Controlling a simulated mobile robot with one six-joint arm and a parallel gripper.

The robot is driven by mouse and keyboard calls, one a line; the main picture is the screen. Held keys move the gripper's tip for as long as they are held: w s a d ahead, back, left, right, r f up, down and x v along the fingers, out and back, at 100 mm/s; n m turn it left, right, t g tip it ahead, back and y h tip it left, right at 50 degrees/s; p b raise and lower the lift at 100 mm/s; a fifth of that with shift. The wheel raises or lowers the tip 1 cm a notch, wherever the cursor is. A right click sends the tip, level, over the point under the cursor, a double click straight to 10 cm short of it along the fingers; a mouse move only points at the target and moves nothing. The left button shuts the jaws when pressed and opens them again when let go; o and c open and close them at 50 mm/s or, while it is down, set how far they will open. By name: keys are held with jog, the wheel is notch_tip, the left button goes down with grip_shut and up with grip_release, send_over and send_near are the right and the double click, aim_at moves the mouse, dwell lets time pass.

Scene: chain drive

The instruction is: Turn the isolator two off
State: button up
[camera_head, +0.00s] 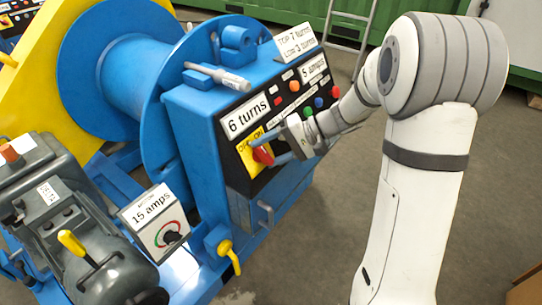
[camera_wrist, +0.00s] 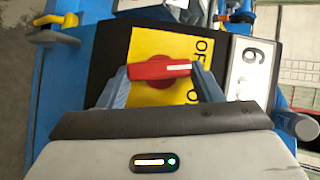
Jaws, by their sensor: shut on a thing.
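A red rotary handle (camera_head: 263,155) sits on a yellow plate (camera_head: 243,151) marked OFF and ON, on the front of the blue cabinet. I see no label naming it isolator two. My gripper (camera_wrist: 160,73) is shut on this handle, one finger at each end. In the wrist view the red handle (camera_wrist: 150,69) lies nearly level across the yellow plate (camera_wrist: 147,41). Its white mark points right, toward the gap between the partly hidden OFF and ON lettering.
A box labelled "15 amps" (camera_head: 150,214) with a black knob (camera_head: 172,238) stands lower left. Yellow levers (camera_head: 230,255) and (camera_head: 76,246) stick out nearby. Open floor lies right of the cabinet.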

jog(key=n+h+b, duration=0.2)
jog(key=n, duration=0.1)
jog(key=n+h+b, duration=0.1)
jog(key=shift+s+a+r+n+t, duration=0.1)
jog(key=shift+a+r+n+t, duration=0.1)
jog(key=shift+r+n+t, duration=0.1)
jog(key=shift+h, duration=0.4)
jog(key=o, duration=1)
jog(key=p+v, duration=0.2)
jog(key=v, duration=0.5)
jog(key=shift+d+r, duration=0.25)
jog(key=shift+d, duration=0.05)
jog(key=shift+p, duration=0.3)
